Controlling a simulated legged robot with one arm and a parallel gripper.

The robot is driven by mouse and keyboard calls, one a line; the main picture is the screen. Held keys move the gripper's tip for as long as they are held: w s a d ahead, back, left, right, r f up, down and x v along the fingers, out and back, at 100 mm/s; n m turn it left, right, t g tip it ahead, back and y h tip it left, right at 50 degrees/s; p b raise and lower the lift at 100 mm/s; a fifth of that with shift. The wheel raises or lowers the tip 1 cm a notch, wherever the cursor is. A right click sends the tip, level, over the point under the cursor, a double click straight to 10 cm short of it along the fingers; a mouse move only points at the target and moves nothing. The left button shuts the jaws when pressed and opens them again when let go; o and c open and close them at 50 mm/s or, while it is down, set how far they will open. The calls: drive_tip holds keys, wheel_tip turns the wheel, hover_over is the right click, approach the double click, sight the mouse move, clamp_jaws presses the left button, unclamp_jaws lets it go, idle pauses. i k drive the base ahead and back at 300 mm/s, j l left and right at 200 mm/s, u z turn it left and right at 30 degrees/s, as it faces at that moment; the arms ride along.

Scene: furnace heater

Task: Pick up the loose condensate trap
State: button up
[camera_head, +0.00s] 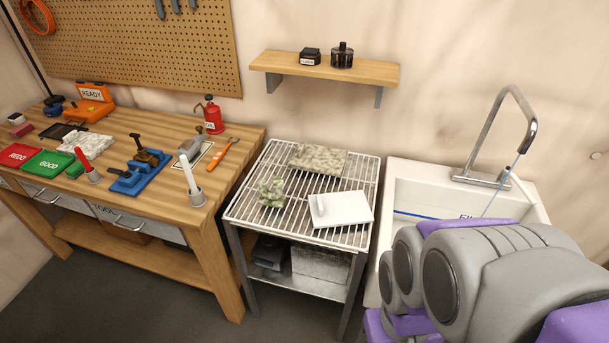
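I cannot tell for sure which thing is the condensate trap. One candidate is a small mottled grey-green lumpy piece (272,193) at the left of the wire rack stand (262,222). A white tray or lidded box (345,209) with a small pale upright part at its left edge lies to its right on the rack. A flat mottled slab (318,159) lies at the back of the rack. My arm fills the lower right, in front of the sink. My gripper is not visible, so its opening and contents are hidden from me.
A wooden workbench (235,143) at the left holds a red tray (20,155), a green tray (47,163), blue fixtures (140,174) and a red oil can (213,115). A sink (415,190) with a tall faucet (487,130) stands right. A shelf (325,70) hangs above the rack.

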sight(275, 199)
drive_tip(key=l+z, duration=0.35)
drive_tip(key=i+l+z, duration=0.15)
drive_tip(key=l+z, duration=0.25)
drive_tip(key=i+l+z, duration=0.1)
drive_tip(key=z, duration=0.25)
drive_tip(key=i+l, duration=0.05)
drive_tip(key=l, duration=0.05)
